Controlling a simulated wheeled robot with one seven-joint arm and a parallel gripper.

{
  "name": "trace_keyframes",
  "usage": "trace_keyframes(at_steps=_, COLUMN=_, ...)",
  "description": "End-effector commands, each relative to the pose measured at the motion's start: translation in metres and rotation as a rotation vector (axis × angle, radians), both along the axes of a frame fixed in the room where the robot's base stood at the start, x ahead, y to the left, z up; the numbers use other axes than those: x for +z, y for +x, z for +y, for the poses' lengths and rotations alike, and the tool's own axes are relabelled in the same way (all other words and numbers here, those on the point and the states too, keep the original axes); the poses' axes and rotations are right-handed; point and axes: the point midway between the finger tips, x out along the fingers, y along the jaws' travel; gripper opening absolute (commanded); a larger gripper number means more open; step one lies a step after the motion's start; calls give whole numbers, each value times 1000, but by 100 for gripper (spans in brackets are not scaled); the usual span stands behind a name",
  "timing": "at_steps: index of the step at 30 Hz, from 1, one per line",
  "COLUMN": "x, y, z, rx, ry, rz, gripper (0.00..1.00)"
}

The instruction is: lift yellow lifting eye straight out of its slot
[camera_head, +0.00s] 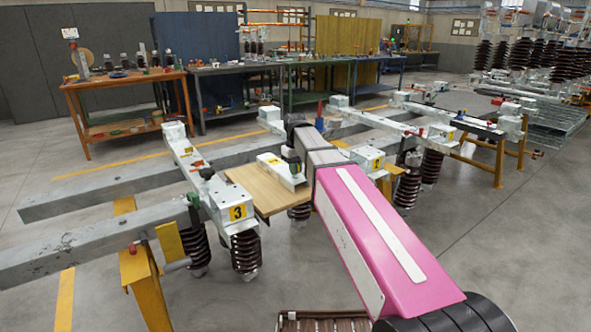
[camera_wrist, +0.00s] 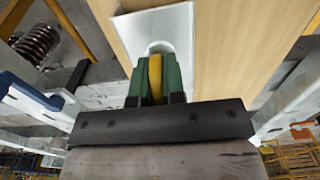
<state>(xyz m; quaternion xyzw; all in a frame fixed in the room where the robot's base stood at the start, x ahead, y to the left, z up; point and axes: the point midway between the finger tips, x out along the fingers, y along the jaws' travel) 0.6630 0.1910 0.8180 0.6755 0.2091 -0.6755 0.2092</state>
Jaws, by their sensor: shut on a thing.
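The yellow lifting eye (camera_wrist: 156,78) sits between the green fingers of my gripper (camera_wrist: 155,82) in the wrist view. The fingers are shut on it from both sides, and only a narrow yellow strip of it shows. Just beyond the fingertips is a white block (camera_wrist: 178,28) with a rounded recess, on a wooden board (camera_wrist: 228,40). Whether the eye is still seated in the recess cannot be told. In the head view my arm reaches over the white block (camera_head: 280,172) on the board (camera_head: 252,190); the eye is hidden there.
Grey steel beams (camera_head: 100,255) on yellow stands (camera_head: 142,280) run on both sides of the board.

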Motion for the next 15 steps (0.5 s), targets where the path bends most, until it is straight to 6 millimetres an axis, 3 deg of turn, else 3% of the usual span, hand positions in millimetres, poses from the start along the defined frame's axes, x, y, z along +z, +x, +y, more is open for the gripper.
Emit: trace_keyframes(at_steps=15, x=1, y=4, z=2, rx=1, ry=0, rz=0, gripper=0)
